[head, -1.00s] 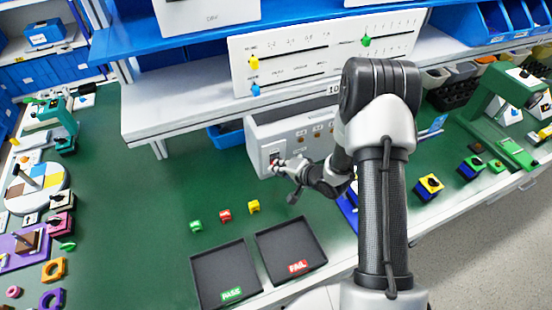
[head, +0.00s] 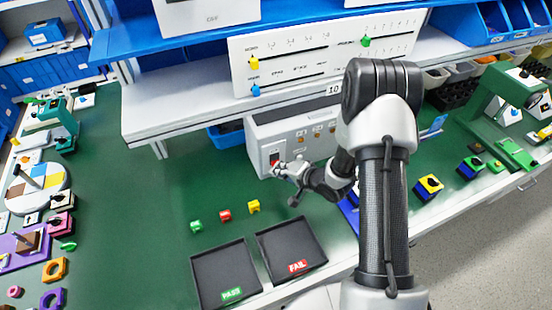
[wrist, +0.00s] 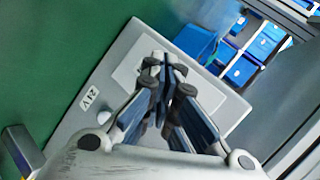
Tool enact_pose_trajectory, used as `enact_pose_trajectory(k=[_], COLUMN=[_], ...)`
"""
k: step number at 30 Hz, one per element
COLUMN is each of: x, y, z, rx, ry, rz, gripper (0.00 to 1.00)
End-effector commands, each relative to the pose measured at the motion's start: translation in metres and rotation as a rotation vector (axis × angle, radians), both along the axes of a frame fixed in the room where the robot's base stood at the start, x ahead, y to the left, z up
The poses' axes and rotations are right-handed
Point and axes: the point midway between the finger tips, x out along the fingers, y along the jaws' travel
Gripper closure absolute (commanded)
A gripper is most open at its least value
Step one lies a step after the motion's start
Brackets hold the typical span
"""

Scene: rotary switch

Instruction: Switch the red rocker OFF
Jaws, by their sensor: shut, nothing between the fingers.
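The grey switch box (head: 259,131) stands on the green bench under the shelf. The red rocker (head: 274,157) shows as a small red patch at the left of its front face. Whether it is tipped on or off is too small to tell. My gripper (head: 277,171) is shut and empty, its tips just below and in front of the rocker; whether they touch the panel cannot be told. In the wrist view the shut fingers (wrist: 165,65) point at the box's pale panel (wrist: 95,72). The rocker is not visible there, probably hidden behind the fingers.
Small green (head: 196,226), red (head: 225,215) and yellow (head: 254,206) blocks lie in front of the box. A PASS tray (head: 205,270) and a FAIL tray (head: 275,240) lie nearer. A slider panel (head: 300,50) stands on the shelf above.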

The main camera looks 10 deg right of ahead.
Motion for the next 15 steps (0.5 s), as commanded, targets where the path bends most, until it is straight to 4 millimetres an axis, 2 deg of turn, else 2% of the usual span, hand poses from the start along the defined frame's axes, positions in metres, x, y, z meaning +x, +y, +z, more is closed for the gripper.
enact_pose_trajectory(k=[10, 15], x=[-0.002, -0.016], y=[0.0, -0.004], z=[0.0, -0.003], rx=[0.001, 0.001], ry=[0.0, 0.002], rz=[0.0, -0.001], gripper=[1.0, 1.0])
